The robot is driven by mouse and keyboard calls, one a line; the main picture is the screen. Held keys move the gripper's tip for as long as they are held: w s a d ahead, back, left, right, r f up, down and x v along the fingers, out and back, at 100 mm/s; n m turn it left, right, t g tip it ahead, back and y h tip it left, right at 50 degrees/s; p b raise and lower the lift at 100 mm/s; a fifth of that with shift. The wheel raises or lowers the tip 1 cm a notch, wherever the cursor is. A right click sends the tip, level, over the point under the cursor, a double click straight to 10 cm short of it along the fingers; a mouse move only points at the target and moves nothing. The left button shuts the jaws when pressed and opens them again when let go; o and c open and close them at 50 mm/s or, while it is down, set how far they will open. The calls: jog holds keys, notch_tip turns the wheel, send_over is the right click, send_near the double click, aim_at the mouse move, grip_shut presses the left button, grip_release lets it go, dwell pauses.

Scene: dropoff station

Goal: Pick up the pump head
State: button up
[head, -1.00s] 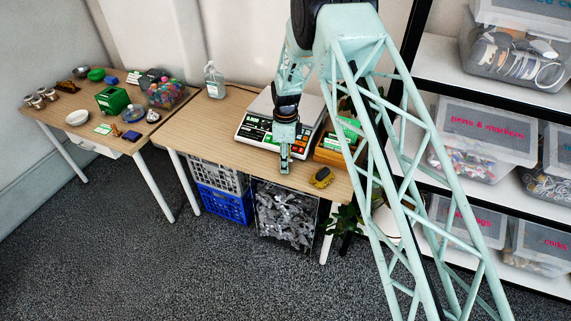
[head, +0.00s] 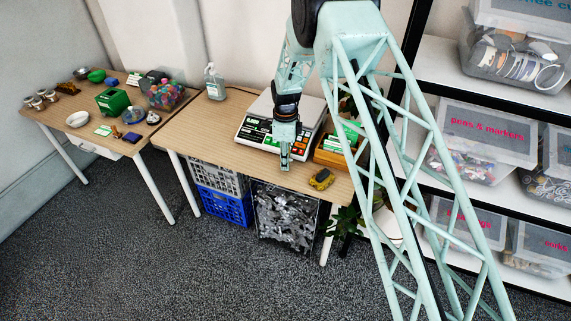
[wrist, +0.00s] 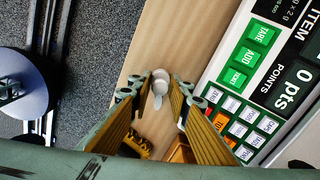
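A small white rounded piece with a short stem, which looks like the pump head (wrist: 160,86), lies on the wooden table in the wrist view. It shows in the gap between my two fingers, near their tips. My gripper (wrist: 157,96) is open, with a finger on each side of it; I cannot tell how far above it the tips are. In the head view my gripper (head: 285,166) points down near the table's front edge, in front of the scale. The pump head cannot be made out there. A clear bottle (head: 214,82) stands at the table's back left.
The scale with a keypad (head: 258,132) is close beside my gripper; its panel (wrist: 245,95) fills the right of the wrist view. A yellow toy car (head: 322,179) and a wooden box (head: 328,155) are to the right. Bare table (head: 205,130) lies to the left.

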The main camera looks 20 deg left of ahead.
notch_tip(320, 180, up, 2)
jog(key=shift+r, duration=0.15)
jog(key=s+d+r, duration=0.1)
jog(key=s+d, duration=0.9)
jog(key=d, duration=0.2)
jog(key=shift+s+r, duration=0.2)
jog(key=shift+s, duration=0.2)
